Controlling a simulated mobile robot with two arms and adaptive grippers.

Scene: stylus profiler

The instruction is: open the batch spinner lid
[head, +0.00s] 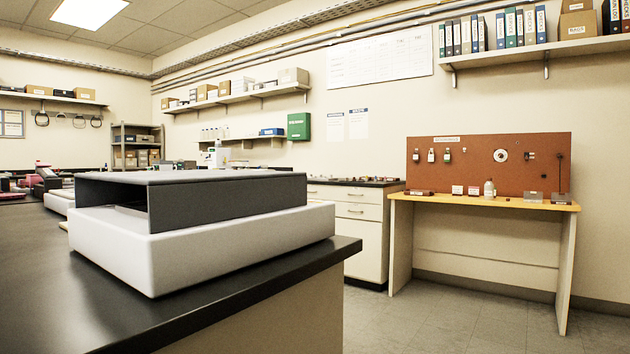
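I cannot pick out a batch spinner or its lid for sure in the head view. A large boxy instrument with a white base (205,240) and a dark grey hood (228,202) stands close to me on the black bench at left. The hood has an open slot facing left. A small white device (214,156) stands far behind it near the back wall, too small to tell what it is. Neither of my grippers is in view.
The black bench (290,284) ends at a corner right of the instrument. Beyond it are a white drawer cabinet (358,238) and a wooden table (415,197) with a brown pegboard (515,160) and small items. The grey floor (440,322) between is clear.

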